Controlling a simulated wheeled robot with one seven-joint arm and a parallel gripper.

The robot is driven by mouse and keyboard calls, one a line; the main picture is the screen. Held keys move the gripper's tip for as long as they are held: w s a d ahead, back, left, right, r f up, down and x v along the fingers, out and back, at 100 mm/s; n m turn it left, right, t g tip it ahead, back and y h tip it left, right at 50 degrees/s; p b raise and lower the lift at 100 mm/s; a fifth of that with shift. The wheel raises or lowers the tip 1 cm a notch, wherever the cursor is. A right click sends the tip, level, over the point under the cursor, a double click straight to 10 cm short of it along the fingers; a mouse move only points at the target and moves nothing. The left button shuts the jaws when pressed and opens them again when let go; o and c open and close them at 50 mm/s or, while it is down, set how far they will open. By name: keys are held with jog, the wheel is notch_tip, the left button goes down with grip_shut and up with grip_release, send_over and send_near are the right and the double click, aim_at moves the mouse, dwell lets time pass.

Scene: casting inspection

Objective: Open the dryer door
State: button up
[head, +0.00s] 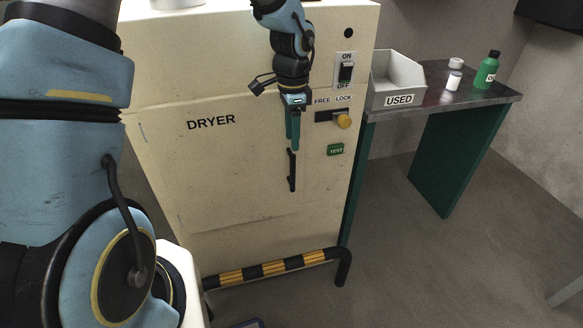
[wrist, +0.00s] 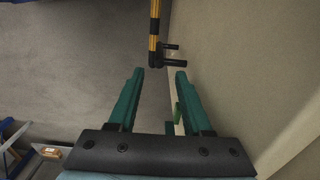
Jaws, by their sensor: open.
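The dryer (head: 235,165) is a cream cabinet with a front door panel marked DRYER, and the door looks shut. A black vertical handle (head: 292,178) is on the door's right part. A yellow knob (head: 343,121) sits at the LOCK end of the FREE/LOCK slot. My gripper (head: 293,147) points down in front of the door, just above the handle. In the wrist view, my gripper's (wrist: 159,74) green fingers are open and apart, with nothing between the tips. The handle (wrist: 157,60), with two black stubs toward the door, appears beyond the tips.
A black and yellow rail (head: 270,268) runs low across the dryer's front. An ON/OFF switch (head: 346,73) and a green TEST label (head: 335,150) are at the right. A side table (head: 440,98) bears a USED bin (head: 398,75) and bottles.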

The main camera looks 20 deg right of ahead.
jog(key=p, duration=0.1)
send_over(292, 191)
jog(key=f, duration=1.1)
jog(key=shift+w+d+f, duration=0.15)
jog(key=shift+w+f, duration=0.15)
grip_shut()
dwell(0.7)
